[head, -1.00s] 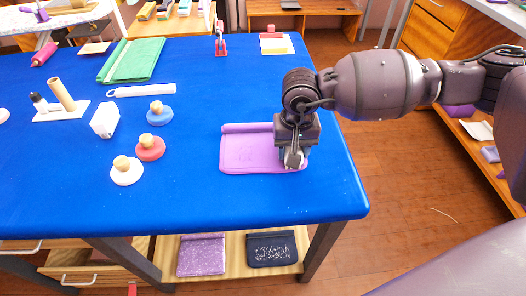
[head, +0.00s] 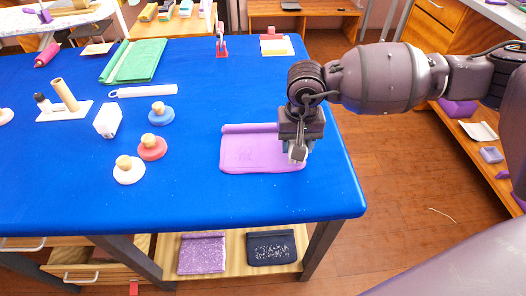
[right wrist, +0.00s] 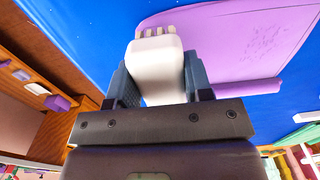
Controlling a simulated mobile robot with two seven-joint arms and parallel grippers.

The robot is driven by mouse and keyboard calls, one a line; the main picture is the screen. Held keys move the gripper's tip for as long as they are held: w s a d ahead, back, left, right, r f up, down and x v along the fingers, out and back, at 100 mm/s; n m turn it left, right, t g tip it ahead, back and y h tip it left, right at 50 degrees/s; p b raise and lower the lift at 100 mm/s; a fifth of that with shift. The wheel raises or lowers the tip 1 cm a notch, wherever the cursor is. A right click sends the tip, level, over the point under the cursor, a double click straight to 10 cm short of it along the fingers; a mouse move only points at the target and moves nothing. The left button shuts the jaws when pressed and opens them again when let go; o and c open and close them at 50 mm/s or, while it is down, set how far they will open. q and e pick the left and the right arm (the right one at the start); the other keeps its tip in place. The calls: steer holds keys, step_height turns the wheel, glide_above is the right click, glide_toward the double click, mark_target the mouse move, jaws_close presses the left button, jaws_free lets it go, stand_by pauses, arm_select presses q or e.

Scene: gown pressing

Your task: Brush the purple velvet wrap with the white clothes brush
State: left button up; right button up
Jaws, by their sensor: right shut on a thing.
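The purple velvet wrap (head: 250,152) lies flat near the right end of the blue table, with a thicker rolled edge along its far side. It also shows in the right wrist view (right wrist: 225,45), with a patch of small specks on it. My right gripper (head: 297,152) is over the wrap's right end. It is shut on the white clothes brush (right wrist: 157,62), whose bristle tufts point at the wrap. I cannot tell whether the bristles touch the cloth. The brush is mostly hidden by the gripper in the head view. My left gripper is not in view.
White (head: 128,172), red (head: 152,150) and blue (head: 161,117) knobbed discs stand left of the wrap, near a white block (head: 108,120). A green folded cloth (head: 140,60) lies further back. The blue table (head: 230,200) is clear in front of the wrap.

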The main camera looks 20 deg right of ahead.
steer(key=shift+r+p, duration=0.75)
steer(key=shift+r, duration=1.25)
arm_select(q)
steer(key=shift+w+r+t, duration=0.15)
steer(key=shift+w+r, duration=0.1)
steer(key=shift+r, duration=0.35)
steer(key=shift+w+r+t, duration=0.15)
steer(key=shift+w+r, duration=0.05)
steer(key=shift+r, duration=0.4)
arm_select(e)
steer(key=shift+f, duration=0.1)
